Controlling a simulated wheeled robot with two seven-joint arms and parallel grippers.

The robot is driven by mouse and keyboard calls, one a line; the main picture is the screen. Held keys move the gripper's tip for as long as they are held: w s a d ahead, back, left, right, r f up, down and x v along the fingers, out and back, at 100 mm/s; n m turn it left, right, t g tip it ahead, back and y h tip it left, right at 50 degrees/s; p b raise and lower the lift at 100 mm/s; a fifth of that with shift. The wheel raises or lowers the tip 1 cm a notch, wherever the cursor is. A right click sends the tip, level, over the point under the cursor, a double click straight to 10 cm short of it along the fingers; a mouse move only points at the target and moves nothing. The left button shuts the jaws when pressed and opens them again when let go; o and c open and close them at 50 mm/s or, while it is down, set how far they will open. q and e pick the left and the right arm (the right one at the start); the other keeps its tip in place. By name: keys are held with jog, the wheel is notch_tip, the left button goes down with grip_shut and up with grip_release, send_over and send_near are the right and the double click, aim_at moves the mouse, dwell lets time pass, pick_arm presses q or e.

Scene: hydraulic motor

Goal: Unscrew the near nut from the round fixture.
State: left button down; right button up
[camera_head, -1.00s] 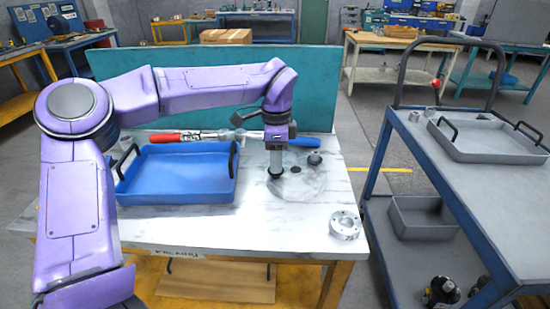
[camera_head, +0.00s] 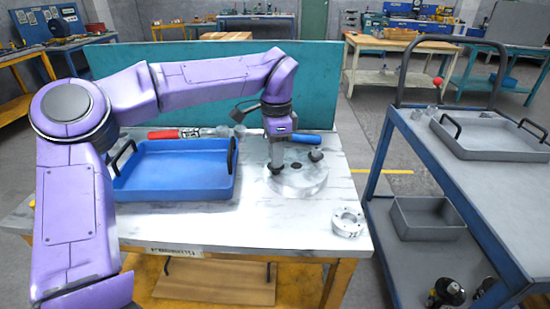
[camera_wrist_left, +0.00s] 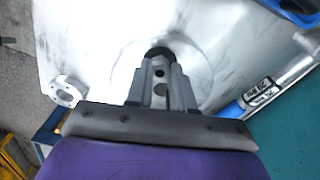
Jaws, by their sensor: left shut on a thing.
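The round fixture (camera_head: 306,185) is a pale grey disc on the marbled tabletop, with a dark hole near its middle. My left gripper (camera_head: 276,168) points straight down over its left side. It is shut on the near nut (camera_head: 277,171), a dark piece mostly hidden by the fingers. In the left wrist view the nut (camera_wrist_left: 160,52) shows dark at the fingertips (camera_wrist_left: 158,62), over the disc (camera_wrist_left: 125,62). I cannot tell whether the nut is clear of the disc. A second dark nut (camera_head: 316,156) stands on the fixture's far right side. My right gripper is not in view.
A blue tray (camera_head: 175,194) lies left of the fixture. A torque wrench with a red handle (camera_head: 163,134) lies behind. A silver flanged ring (camera_head: 347,223) sits at the table's front right. A blue cart (camera_head: 440,165) with grey trays stands right. The table's front middle is bare.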

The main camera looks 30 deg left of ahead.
pick_arm(q)
jog(key=shift+f+n+b, duration=0.15)
jog(key=shift+n+b, duration=1.25)
jog(key=shift+b, duration=0.35)
jog(key=shift+n, duration=0.3)
jog(key=shift+r, duration=0.2)
jog(key=shift+b, duration=0.3)
jog(key=shift+f+n+b, duration=0.2)
jog(key=shift+n+b, duration=0.3)
jog(key=shift+b, duration=0.15)
jog(key=n+b, duration=0.2)
jog(key=b, duration=0.1)
jog(key=shift+n, duration=0.3)
jog(key=shift+r+n+b, duration=0.15)
jog(key=shift+n+b, duration=0.35)
jog(key=shift+b, duration=0.2)
jog(key=shift+r, duration=0.1)
